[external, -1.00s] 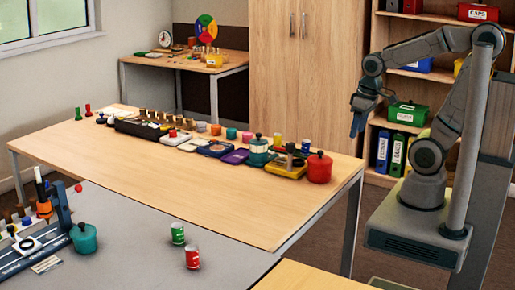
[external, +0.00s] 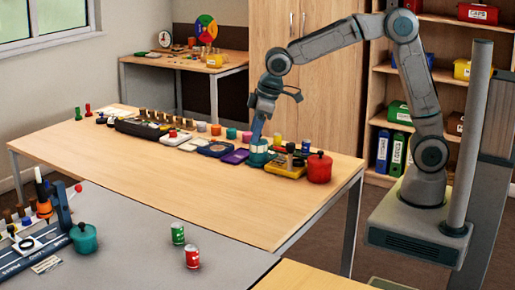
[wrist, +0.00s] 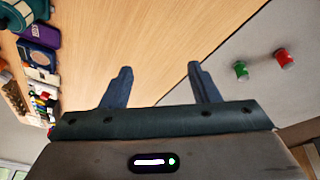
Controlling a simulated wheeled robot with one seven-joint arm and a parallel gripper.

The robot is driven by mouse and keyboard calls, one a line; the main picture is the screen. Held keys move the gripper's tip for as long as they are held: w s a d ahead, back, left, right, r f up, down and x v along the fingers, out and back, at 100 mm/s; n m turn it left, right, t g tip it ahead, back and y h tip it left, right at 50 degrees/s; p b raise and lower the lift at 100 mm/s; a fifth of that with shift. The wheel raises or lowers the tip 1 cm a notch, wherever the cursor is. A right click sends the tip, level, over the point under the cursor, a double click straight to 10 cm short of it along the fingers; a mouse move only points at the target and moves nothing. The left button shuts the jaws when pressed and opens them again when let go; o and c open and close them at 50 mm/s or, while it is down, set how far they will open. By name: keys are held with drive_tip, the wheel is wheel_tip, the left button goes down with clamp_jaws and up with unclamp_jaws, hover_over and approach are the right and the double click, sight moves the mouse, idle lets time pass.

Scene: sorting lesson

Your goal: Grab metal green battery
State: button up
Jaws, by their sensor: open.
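A small green cylinder with a metallic top, which looks like the green battery (external: 178,233), stands upright on the grey table at the front. It also shows in the wrist view (wrist: 241,71), right of my fingers. A similar red cylinder (external: 193,257) stands close beside it, also seen in the wrist view (wrist: 283,58). My gripper (external: 257,135) points down over the wooden table, in front of or above the teal pot there. In the wrist view my gripper (wrist: 160,70) is open, with nothing between its fingers, and is well apart from the green cylinder.
The wooden table (external: 170,170) has a row of trays, pots and small items along its far side; its near half is bare. A red pot (external: 319,167) stands at the row's right end. A teal pot (external: 84,238) and a tool rack stand left on the grey table (external: 130,225).

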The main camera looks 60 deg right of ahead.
drive_tip(key=w+a+f+n+y, duration=0.1)
drive_tip(key=a+f, duration=0.1)
drive_tip(key=a, duration=0.6)
drive_tip(key=w+a+f+n, duration=0.2)
drive_tip(key=a, duration=0.5)
drive_tip(key=n+y, duration=0.1)
drive_tip(key=y, duration=0.1)
approach(179, 224)
drive_tip(key=shift+g, duration=0.3)
drive_tip(key=x, duration=0.6)
drive_tip(key=shift+w+f+p, duration=0.1)
drive_tip(key=shift+f+p, duration=0.25)
drive_tip(key=shift+p, duration=0.05)
drive_tip(key=shift+w+p+x, duration=0.15)
drive_tip(key=shift+p+x, duration=0.05)
drive_tip(key=shift+x, duration=1.1)
drive_tip(key=shift+w+p+x, duration=0.1)
drive_tip(key=shift+p+x, duration=0.1)
drive_tip(key=shift+x, duration=1.1)
drive_tip(key=c, duration=1.1)
